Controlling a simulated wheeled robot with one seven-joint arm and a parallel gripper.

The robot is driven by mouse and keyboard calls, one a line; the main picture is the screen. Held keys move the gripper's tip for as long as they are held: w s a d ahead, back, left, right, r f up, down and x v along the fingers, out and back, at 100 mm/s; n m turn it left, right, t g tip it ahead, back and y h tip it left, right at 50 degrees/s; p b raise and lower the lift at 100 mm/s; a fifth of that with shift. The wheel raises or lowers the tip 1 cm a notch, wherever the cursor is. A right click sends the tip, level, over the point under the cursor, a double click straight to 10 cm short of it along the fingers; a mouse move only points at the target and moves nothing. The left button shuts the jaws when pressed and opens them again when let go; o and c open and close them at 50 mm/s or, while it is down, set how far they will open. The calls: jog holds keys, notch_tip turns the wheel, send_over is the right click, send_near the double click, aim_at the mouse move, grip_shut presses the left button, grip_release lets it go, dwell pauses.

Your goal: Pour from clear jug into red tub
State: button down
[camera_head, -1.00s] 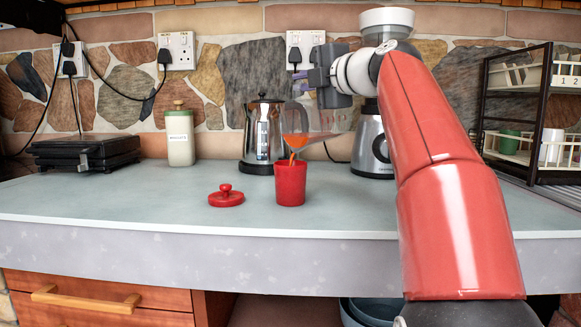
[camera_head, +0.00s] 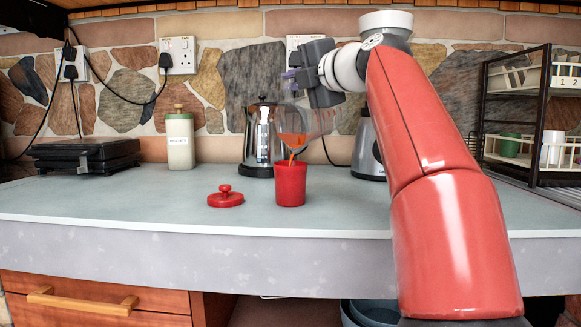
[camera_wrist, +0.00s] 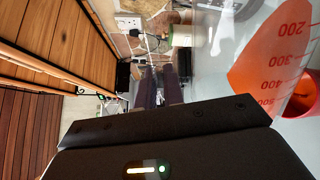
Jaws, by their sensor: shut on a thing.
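My gripper (camera_head: 293,80) is shut on the clear jug (camera_head: 322,121), above the counter. The jug is tilted with its lower end over the red tub. Orange liquid inside runs out in a thin stream (camera_head: 292,157) into the mouth of the red tub (camera_head: 290,188). The tub stands upright and open on the counter; its inside is hidden from the head camera. In the wrist view, the jug's wall with volume marks and orange liquid (camera_wrist: 262,68) is at the right, with the tub (camera_wrist: 299,104) partly behind it. My fingers (camera_wrist: 160,88) show there in the middle.
A red lid (camera_head: 225,198) lies left of the tub. A steel moka pot (camera_head: 257,140) stands close behind. A grinder (camera_head: 367,150) is partly hidden by my arm. A canister (camera_head: 180,141), a black grill (camera_head: 85,155) and a rack (camera_head: 514,110) stand farther off. The front counter is clear.

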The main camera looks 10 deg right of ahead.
jog(key=shift+s+a+f+n+b, duration=0.15)
jog(key=shift+s+a+n+b, duration=0.15)
jog(key=shift+a+n+b, duration=0.35)
jog(key=shift+s+a+f+n+b, duration=0.15)
jog(key=shift+s+a+n+b, duration=0.15)
jog(key=shift+a+n+b, duration=0.3)
jog(key=shift+s+a+f+n+b, duration=0.15)
jog(key=shift+s+a+n+b, duration=0.25)
jog(key=shift+a, duration=0.4)
jog(key=shift+s+a+f+n+b, duration=0.2)
jog(key=shift+a+f+n+b, duration=0.05)
jog(key=shift+a+n+b, duration=0.3)
jog(key=shift+s+a+f+n+b, duration=0.15)
jog(key=shift+a+f+n+b, duration=0.05)
jog(key=shift+a+n+b, duration=0.25)
jog(key=shift+s+a+f+n+b, duration=0.25)
jog(key=shift+a+f+n+b, duration=0.15)
jog(key=shift+a+n+b, duration=0.15)
jog(key=shift+s+a+f+n+b, duration=0.2)
jog(key=shift+a+f+n+b, duration=0.25)
jog(key=shift+n+b, duration=0.2)
dwell(0.8)
jog(key=shift+r, duration=0.1)
dwell(0.7)
